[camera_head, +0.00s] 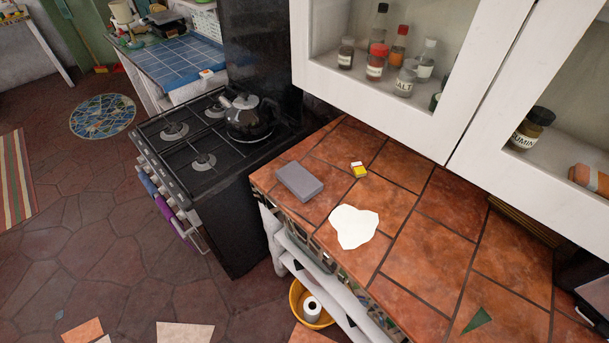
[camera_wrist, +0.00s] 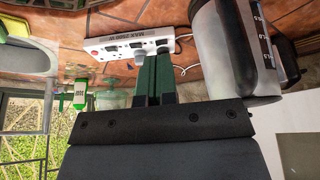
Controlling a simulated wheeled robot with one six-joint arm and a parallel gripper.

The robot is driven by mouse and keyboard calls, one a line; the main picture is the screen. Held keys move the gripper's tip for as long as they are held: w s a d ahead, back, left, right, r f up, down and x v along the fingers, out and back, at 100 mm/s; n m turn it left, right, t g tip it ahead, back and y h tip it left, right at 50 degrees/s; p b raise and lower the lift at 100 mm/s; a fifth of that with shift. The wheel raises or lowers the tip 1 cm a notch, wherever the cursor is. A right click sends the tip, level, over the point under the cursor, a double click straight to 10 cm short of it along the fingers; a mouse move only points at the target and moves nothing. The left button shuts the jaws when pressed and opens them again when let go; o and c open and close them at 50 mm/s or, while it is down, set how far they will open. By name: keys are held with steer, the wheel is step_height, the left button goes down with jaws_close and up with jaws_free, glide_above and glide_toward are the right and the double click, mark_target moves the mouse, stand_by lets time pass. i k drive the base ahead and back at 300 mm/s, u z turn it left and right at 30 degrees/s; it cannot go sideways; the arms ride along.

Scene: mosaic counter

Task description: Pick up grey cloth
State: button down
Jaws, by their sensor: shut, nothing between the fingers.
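A grey, flat rectangular thing (camera_head: 299,181) lies on the tiled counter near its left end, by the stove. It looks like a folded grey cloth, but I cannot tell its material for sure. My gripper (camera_wrist: 154,60) shows only in the wrist view. Its two dark green fingers are together with nothing between them. The grey thing is not seen in the wrist view, so its distance from the gripper cannot be told.
A white flat patch (camera_head: 354,227) and a small yellow-and-white packet (camera_head: 359,170) lie near the grey thing. A stove with a black kettle (camera_head: 249,119) stands left; cabinets (camera_head: 385,100) overhang behind. The wrist view shows a power strip (camera_wrist: 130,45) and a grey jug (camera_wrist: 228,50).

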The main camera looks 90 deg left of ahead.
mark_target(302, 181)
steer(key=z, duration=0.05)
steer(key=k, duration=0.35)
steer(key=u, duration=3.3)
steer(key=k, duration=0.1)
steer(key=u, duration=1.6)
steer(key=i, duration=1.2)
steer(key=z, duration=2.6)
